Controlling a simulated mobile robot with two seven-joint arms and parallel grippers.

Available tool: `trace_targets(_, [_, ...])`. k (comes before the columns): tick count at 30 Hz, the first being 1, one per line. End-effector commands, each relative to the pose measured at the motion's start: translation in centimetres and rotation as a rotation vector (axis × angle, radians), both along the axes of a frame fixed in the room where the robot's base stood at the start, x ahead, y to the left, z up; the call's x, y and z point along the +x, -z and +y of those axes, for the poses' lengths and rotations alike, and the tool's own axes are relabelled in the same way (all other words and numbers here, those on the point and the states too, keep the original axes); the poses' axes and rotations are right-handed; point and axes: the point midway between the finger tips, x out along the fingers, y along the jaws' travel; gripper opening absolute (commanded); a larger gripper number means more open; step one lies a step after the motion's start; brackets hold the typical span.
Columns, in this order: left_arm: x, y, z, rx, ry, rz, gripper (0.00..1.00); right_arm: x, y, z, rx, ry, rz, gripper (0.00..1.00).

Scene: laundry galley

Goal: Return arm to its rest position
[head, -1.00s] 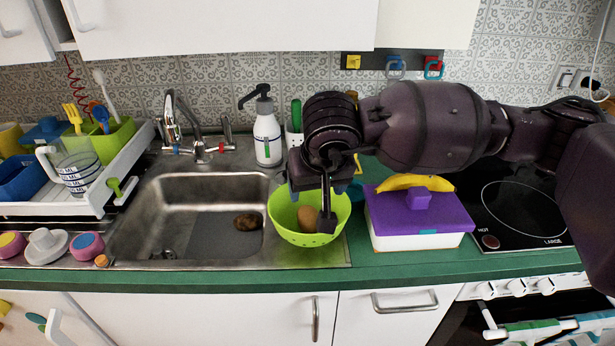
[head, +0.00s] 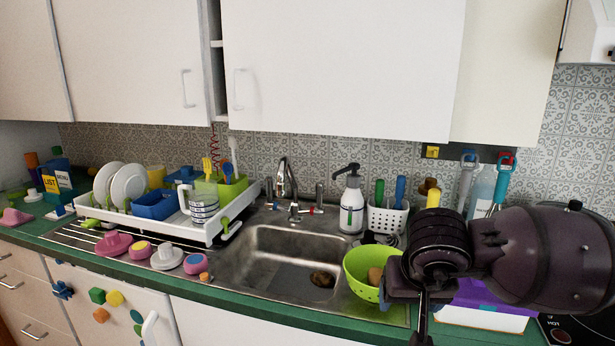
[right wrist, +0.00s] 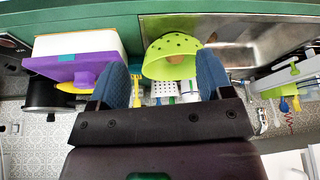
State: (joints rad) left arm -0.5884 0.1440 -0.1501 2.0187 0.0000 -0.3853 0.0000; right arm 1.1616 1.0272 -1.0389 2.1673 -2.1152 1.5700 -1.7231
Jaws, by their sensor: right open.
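My right gripper (head: 420,325) is at the lower right of the head view, in front of and to the right of the green colander (head: 360,285). Its fingers partly run out of the bottom of the frame. In the right wrist view the two blue-padded fingers (right wrist: 161,80) stand wide apart with nothing held between them. The colander (right wrist: 160,68) shows beyond the fingers, with a brown potato (head: 375,277) inside it. My left gripper is not in view.
The white box with a purple lid (head: 478,318) is partly hidden behind my right arm. A soap bottle (head: 351,205) and a white utensil basket (head: 387,219) stand behind the colander. A dish rack (head: 215,228) is left of the sink. Upper cabinets (head: 340,70) overhang the counter.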

Motion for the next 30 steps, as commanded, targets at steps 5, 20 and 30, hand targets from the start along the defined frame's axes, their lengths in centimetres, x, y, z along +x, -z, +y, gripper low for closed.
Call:
trace_targets(5, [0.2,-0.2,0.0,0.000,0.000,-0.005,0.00,-0.1,0.0,1.8,0.179,0.136,0.012,0.73])
trace_targets(20, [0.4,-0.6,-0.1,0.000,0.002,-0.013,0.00,-5.3,-7.7,15.1,1.157,0.714,0.818,0.73])
trace_targets(30, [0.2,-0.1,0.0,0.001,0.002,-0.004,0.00,-3.3,-13.7,16.5,1.579,1.385,1.978,0.73])
